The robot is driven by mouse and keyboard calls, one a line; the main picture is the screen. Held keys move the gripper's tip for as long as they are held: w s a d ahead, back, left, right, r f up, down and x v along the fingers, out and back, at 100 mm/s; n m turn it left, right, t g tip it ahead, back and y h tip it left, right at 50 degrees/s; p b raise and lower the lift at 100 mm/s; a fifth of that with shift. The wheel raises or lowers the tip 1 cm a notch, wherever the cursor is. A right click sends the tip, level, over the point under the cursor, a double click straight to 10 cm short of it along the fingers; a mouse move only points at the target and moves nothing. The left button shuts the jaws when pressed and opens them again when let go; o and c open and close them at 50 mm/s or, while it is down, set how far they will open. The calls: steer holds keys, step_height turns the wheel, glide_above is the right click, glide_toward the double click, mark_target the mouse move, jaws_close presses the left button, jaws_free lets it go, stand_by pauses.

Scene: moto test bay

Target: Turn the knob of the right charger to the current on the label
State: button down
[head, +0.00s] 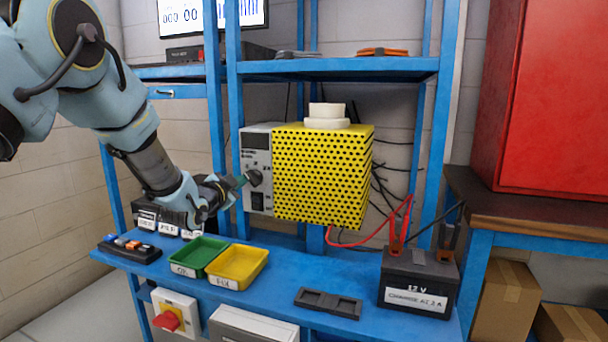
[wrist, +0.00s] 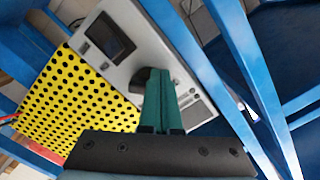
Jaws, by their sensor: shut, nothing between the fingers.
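The knob also shows in the wrist view (wrist: 139,79), partly hidden by my fingers. My gripper (head: 243,181) has its teal fingers together, empty, with the tips (wrist: 157,76) right at the knob; I cannot tell whether they touch. The battery (head: 418,283) carries a white label (head: 416,299) reading "CHARGE AT", with a digit too small to be sure of.
A green tray (head: 203,246) and a yellow tray (head: 262,262) sit on the bench (head: 285,290). White rolls (head: 327,116) rest on the charger. Blue rack posts (head: 232,120) stand close beside the panel. Red leads (head: 345,243) run to the battery.

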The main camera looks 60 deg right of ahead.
steer(key=shift+m+g+h, duration=0.3)
steer(key=shift+h, duration=0.2)
steer(key=s+d+r, duration=0.2)
steer(key=r, duration=0.1)
steer(key=shift+s+r, duration=0.15)
steer(key=shift+s, duration=0.1)
steer(key=shift+a+b, duration=0.1)
steer(key=shift+b, duration=0.2)
steer(key=shift+a, duration=0.15)
steer(key=b, duration=0.3)
glide_toward(259, 167)
steer(key=shift+a, duration=0.7)
steer(key=shift+w, duration=0.1)
